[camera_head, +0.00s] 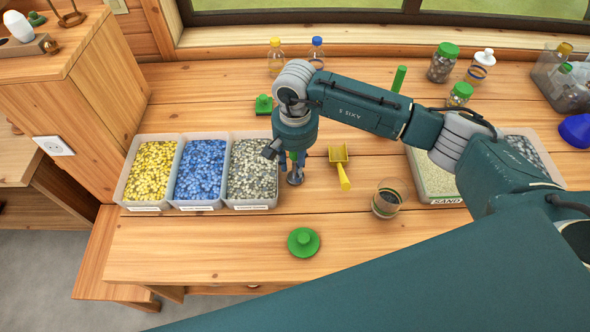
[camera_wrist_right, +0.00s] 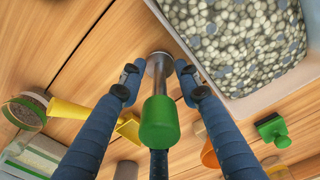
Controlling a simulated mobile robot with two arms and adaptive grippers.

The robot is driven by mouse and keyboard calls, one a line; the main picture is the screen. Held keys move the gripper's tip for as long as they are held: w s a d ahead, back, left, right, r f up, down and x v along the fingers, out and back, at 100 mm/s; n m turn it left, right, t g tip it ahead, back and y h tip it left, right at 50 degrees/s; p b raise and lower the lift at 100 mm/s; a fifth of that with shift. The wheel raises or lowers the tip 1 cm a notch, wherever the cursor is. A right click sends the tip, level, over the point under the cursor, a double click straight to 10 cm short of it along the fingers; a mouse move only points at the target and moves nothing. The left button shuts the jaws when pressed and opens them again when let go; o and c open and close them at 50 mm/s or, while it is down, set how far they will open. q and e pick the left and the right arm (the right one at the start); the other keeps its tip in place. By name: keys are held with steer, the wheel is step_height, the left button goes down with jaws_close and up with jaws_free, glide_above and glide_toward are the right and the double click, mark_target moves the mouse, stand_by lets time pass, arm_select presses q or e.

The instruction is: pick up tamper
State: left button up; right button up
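The tamper (camera_wrist_right: 158,122) has a green handle and a round metal foot. In the wrist view it stands in the middle, handle toward the camera, its foot on the wooden table. In the head view its metal foot (camera_head: 295,178) shows just below my right gripper (camera_head: 290,156), which hides part of the handle. My right gripper (camera_wrist_right: 158,76) is open, with its blue fingers around the tamper and visible gaps on both sides of it. My left gripper is not in view.
The bin of grey pebbles (camera_head: 254,172) stands close left of the tamper, beside bins of blue (camera_head: 201,170) and yellow stones (camera_head: 151,172). A yellow scoop (camera_head: 340,163) and a glass (camera_head: 388,198) lie right. A green knobbed lid (camera_head: 303,242) lies in front.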

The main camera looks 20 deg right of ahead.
jaws_close()
steer(key=shift+r, duration=0.1)
steer(key=shift+w, duration=0.1)
